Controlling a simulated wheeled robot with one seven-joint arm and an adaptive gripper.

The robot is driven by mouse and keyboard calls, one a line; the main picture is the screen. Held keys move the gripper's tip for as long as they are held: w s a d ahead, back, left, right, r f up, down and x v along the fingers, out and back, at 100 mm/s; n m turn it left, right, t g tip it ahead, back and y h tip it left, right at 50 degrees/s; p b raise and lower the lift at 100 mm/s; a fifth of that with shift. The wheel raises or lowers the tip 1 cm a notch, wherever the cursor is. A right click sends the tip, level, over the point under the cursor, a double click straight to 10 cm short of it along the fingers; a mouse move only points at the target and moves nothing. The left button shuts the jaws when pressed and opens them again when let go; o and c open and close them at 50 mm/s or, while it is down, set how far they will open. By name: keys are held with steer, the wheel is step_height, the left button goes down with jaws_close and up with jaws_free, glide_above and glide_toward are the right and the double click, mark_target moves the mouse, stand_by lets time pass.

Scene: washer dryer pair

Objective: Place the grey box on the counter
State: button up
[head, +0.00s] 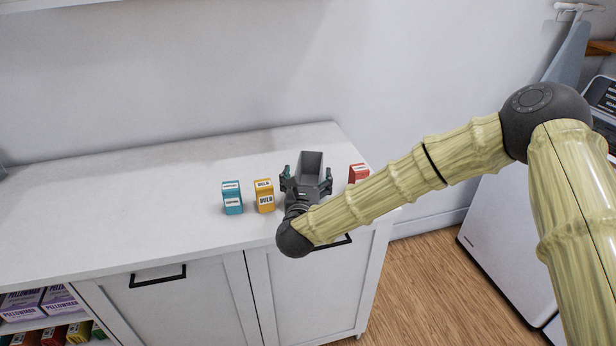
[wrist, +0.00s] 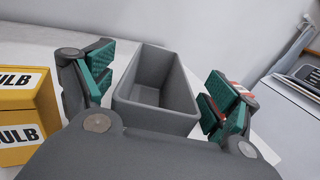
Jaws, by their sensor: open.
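The grey box (head: 311,163) is an open-topped bin on the white counter (head: 120,209), near its right end. It also shows in the wrist view (wrist: 160,82), upright between the fingers. My gripper (head: 306,182) is open, with one green-padded finger on each side of the box. In the wrist view the gripper (wrist: 158,92) shows a gap between each pad and the box walls. The lower part of the box is hidden behind the gripper body.
A yellow bulb box (head: 264,196) stands close on the left, with a blue box (head: 232,198) beyond it. A red box (head: 358,173) stands to the right. The counter's left side is clear. A white appliance (head: 510,240) stands at right.

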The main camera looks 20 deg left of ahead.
steer(key=b+v, duration=0.3)
steer(key=v, duration=0.8)
steer(key=shift+s, duration=0.3)
